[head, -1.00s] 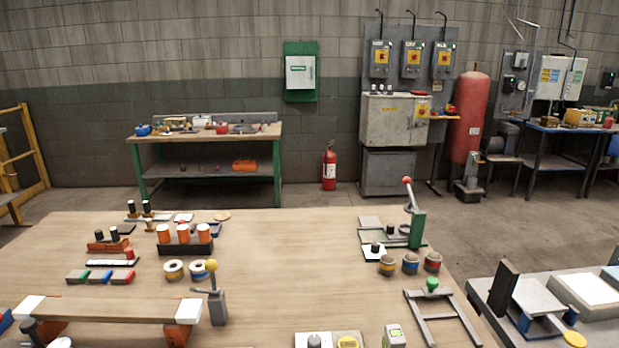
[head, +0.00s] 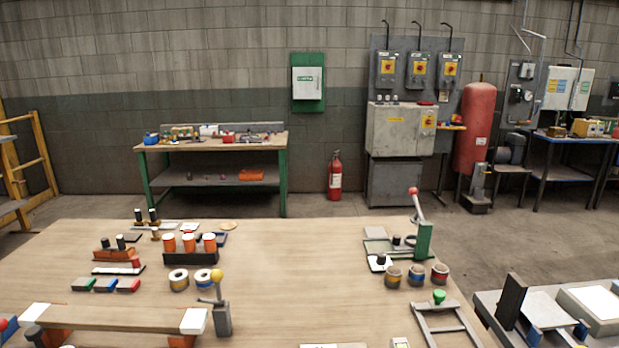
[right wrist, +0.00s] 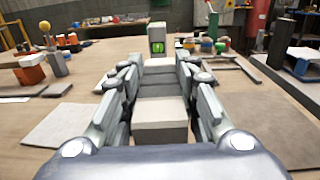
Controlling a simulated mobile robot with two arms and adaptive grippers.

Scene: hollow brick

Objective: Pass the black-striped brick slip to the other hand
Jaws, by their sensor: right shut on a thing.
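In the right wrist view my right gripper (right wrist: 160,100) has its two fingers on either side of a long pale block with a broad dark grey band across its middle, which looks like the black-striped brick slip (right wrist: 161,132). The gripper is shut on it, and its pale near end faces the camera. Part of its sides is hidden behind the fingers. The head view shows neither gripper nor this slip. Slips with green (head: 83,284), blue (head: 105,285) and red (head: 128,285) marks lie on the table's left side.
A board on blocks (head: 115,318) and a yellow-knobbed lever (head: 221,310) stand at the front left. A green lever press (head: 423,240) and several banded rings (head: 416,276) are at the right. The middle of the table (head: 300,270) is clear. A small green-screen device (right wrist: 157,42) stands beyond the gripper.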

